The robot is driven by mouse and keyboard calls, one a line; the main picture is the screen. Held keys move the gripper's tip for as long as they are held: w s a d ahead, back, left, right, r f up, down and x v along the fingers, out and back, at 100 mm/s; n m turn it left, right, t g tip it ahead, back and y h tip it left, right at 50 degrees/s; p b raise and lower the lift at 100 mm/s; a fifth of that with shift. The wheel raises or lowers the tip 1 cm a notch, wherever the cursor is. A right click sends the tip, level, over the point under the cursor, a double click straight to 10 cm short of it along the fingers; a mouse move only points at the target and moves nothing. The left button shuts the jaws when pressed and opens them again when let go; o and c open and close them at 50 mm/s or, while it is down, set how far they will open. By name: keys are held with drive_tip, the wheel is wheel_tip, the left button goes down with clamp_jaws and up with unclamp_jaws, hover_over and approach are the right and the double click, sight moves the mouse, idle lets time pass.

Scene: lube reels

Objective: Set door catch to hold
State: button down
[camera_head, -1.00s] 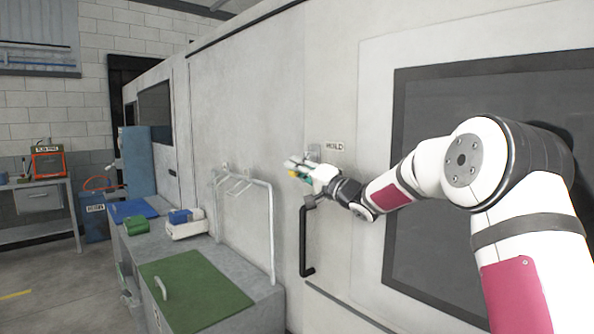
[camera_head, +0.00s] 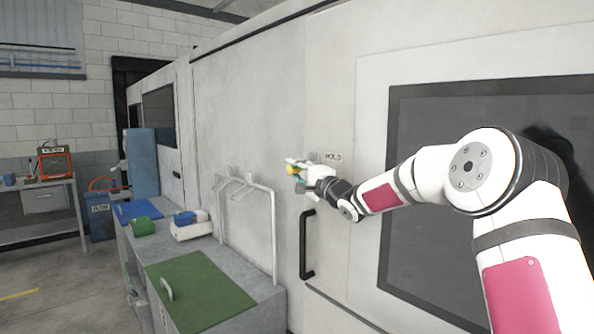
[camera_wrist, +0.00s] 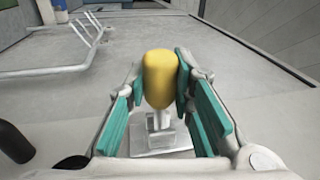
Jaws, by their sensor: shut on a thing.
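The door catch has a yellow knob (camera_wrist: 160,78) on a grey stem, which rises from a metal base plate (camera_wrist: 150,140) on the machine's white panel. My gripper (camera_wrist: 160,82) is shut on the yellow knob, with teal finger pads on both sides of it. In the head view my gripper (camera_head: 297,172) is at the panel, left of the HOLD label (camera_head: 333,156). My fingers hide most of the catch there. The knob stands out from the panel; its exact setting cannot be told.
A black door handle (camera_head: 307,245) is just below my gripper. A white tube rack (camera_head: 262,215) stands to the left, above a grey bench with a green mat (camera_head: 205,290). A dark window (camera_head: 440,200) lies behind my arm.

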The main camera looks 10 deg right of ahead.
drive_tip(key=m, duration=0.1)
drive_tip(key=r+m+p, duration=0.1)
drive_tip(key=m, duration=0.1)
drive_tip(key=shift+d+r+h, duration=0.15)
drive_tip(key=shift+r+h, duration=0.1)
drive_tip(key=shift+h, duration=0.05)
drive_tip(key=shift+w+d+r+m+h+p, duration=0.15)
drive_tip(key=shift+r+m+h, duration=0.2)
drive_tip(key=shift+m, duration=0.75)
drive_tip(key=shift+w+d+r+m+h+p, duration=0.15)
drive_tip(key=shift+r+m+h, duration=0.15)
drive_tip(key=shift+m, duration=0.8)
drive_tip(key=shift+s+r, duration=0.1)
drive_tip(key=shift+r, duration=0.05)
drive_tip(key=c, duration=1.4)
unclamp_jaws()
drive_tip(key=shift+o, duration=0.2)
drive_tip(key=shift+s, duration=0.1)
drive_tip(key=v, duration=1.1)
drive_tip(key=shift+s, duration=0.35)
drive_tip(key=shift+d, duration=0.1)
